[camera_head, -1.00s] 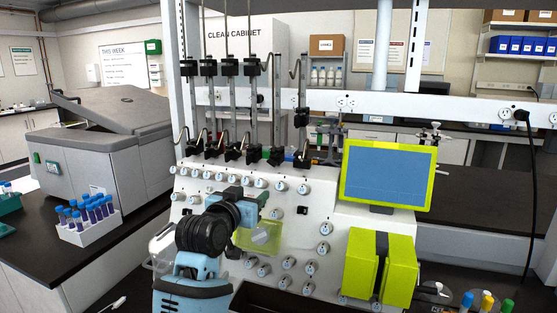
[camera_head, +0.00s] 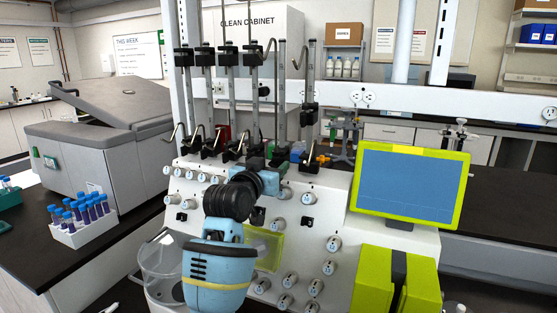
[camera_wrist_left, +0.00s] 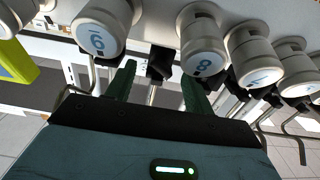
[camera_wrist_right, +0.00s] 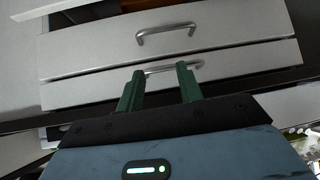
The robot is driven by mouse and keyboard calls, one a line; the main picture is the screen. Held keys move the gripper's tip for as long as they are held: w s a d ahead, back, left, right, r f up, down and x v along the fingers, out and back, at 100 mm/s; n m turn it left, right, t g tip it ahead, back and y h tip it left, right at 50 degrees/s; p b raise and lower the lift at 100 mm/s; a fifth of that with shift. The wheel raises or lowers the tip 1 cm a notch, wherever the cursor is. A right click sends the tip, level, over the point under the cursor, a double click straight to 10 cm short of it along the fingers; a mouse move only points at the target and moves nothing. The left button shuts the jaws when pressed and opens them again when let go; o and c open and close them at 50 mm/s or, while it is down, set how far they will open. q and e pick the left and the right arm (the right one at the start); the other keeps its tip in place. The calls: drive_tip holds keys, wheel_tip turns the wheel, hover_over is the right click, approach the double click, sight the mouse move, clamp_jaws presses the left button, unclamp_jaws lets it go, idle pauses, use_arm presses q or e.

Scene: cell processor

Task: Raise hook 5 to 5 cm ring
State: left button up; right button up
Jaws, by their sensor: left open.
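Several upright metal rods (camera_head: 281,90) with black clamps and bent hooks stand along the back of the white cell processor (camera_head: 340,185). Hook numbers and the 5 cm ring cannot be made out. My left gripper (camera_head: 277,162) is up at the row of lower clamps, near the fifth rod from the left, partly hidden by my own wrist. In the left wrist view its green fingers (camera_wrist_left: 158,88) are open on either side of a black clamp (camera_wrist_left: 160,63) on a rod, with no clear contact. My right gripper (camera_wrist_right: 158,85) is open and empty, facing a drawer front.
Numbered white knobs (camera_wrist_left: 202,40) crowd close to my left fingers. A tilted blue screen (camera_head: 410,183) with a lime frame stands right of the rods. A rack of blue-capped tubes (camera_head: 82,220) is at left. Drawers with a metal handle (camera_wrist_right: 167,31) face my right gripper.

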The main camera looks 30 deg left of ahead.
sight(277, 160)
use_arm(q)
drive_tip(key=shift+w+a, duration=0.15)
drive_tip(key=shift+w, duration=2.4)
clamp_jaws()
